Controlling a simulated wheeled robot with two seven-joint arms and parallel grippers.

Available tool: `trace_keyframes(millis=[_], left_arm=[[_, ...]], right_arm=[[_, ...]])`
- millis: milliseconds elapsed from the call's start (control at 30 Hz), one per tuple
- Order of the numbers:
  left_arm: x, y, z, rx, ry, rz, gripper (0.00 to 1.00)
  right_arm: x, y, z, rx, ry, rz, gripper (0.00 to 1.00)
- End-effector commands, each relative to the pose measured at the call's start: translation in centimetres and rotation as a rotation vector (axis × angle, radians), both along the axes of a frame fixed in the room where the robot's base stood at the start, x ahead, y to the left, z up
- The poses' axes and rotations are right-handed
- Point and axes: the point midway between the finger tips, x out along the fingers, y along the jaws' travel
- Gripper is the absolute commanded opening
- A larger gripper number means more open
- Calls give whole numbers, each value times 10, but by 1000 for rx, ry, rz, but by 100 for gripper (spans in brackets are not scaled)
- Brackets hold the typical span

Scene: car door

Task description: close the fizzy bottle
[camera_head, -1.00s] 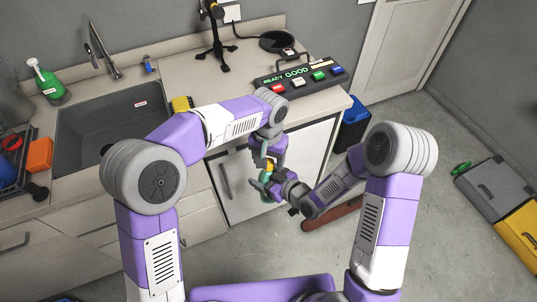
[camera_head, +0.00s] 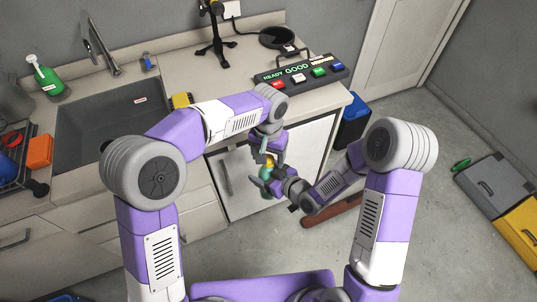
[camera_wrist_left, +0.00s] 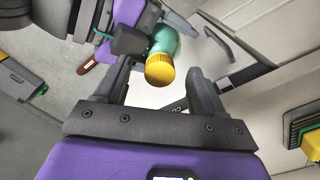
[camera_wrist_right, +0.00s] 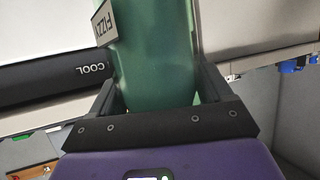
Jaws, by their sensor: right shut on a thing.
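The fizzy bottle, green with a yellow cap, shows small between my arms in the camera_head view (camera_head: 267,172). In the right wrist view its green body (camera_wrist_right: 155,50), with a FIZZY label, stands between the fingers of my right gripper (camera_wrist_right: 160,85), which is shut on it. In the left wrist view the yellow cap (camera_wrist_left: 159,70) sits on the bottle's end, facing that camera. My left gripper (camera_wrist_left: 160,85) is open, its fingers on either side of the cap with gaps showing. Whether the cap is screwed tight cannot be seen.
The counter with the sink (camera_head: 110,125) and a white cabinet door (camera_head: 240,180) lie behind the bottle. A button panel reading READY GOOD (camera_head: 300,75) stands on the counter. A blue bin (camera_head: 353,122) and grey and yellow boxes (camera_head: 495,195) stand on the floor at right.

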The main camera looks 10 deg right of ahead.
Motion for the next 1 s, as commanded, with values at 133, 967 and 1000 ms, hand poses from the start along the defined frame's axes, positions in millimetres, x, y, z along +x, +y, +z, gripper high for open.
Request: trace_keyframes(millis=[133,967,1000], left_arm=[[0,0,0,0,0,0,70],[1,-1,113,-1,-2,0,70],[0,0,116,0,-1,0,70]], right_arm=[[1,1,1,2,-4,0,0],[1,1,1,1,-4,1,0],[1,1,1,1,-4,1,0]])
